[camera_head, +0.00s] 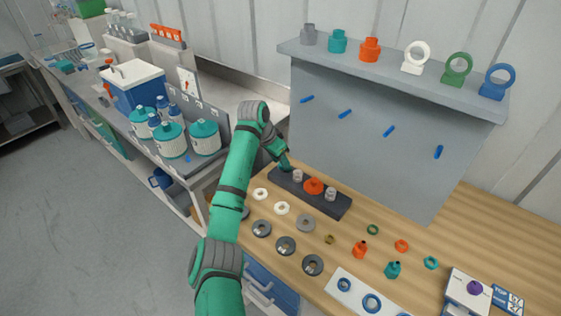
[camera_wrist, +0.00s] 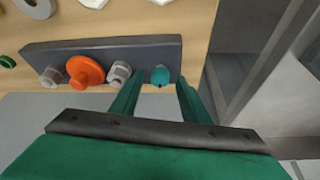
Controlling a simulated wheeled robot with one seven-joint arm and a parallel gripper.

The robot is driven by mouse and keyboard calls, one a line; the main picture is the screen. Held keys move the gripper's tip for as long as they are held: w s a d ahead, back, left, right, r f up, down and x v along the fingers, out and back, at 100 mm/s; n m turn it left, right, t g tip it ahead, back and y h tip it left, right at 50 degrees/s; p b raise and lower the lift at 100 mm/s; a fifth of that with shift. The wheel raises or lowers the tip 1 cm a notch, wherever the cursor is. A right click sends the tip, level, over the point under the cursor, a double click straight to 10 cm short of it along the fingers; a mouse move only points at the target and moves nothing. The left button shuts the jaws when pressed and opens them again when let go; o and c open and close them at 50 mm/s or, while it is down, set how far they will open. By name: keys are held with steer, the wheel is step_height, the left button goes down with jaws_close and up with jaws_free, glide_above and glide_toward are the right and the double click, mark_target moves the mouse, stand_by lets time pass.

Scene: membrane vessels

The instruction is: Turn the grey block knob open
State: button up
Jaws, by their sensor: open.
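The dark grey block (camera_head: 339,208) lies on the wooden bench, and it also shows in the wrist view (camera_wrist: 100,49). Along it in the wrist view sit a grey knob (camera_wrist: 52,75), a larger orange round knob (camera_wrist: 85,72), a second grey knob (camera_wrist: 119,72) and a small teal round piece (camera_wrist: 159,75). My gripper (camera_wrist: 157,83) is open, its two teal fingers on either side of the teal piece; contact cannot be told. In the head view my gripper (camera_head: 285,166) is at the block's far left end and hides the teal piece.
White and grey rings (camera_head: 285,246) lie in front of the block. A grey panel (camera_head: 375,130) with blue pegs rises behind the block, with a shelf (camera_head: 470,98) of coloured fittings on top.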

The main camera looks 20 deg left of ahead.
jaws_close()
steer(key=c, duration=1.1)
jaws_free()
steer(key=shift+o, duration=0.2)
steer(key=shift+n, duration=0.3)
steer(key=n, duration=0.1)
steer(key=n+y, duration=0.1)
steer(key=shift+d+n, duration=0.2)
steer(key=shift+n, duration=0.1)
steer(key=n+y, duration=0.2)
steer(key=n, duration=0.3)
steer(key=shift+d+n, duration=0.15)
steer(key=shift+n, duration=0.15)
steer(key=n+y, duration=0.2)
steer(key=n, duration=0.2)
steer(key=shift+d, duration=0.1)
steer(key=n, duration=0.2)
steer(key=n+g+y, duration=0.1)
steer(key=n, duration=0.2)
steer(key=shift+w+g, duration=0.15)
steer(key=shift+g, duration=0.15)
steer(key=shift+r, duration=0.1)
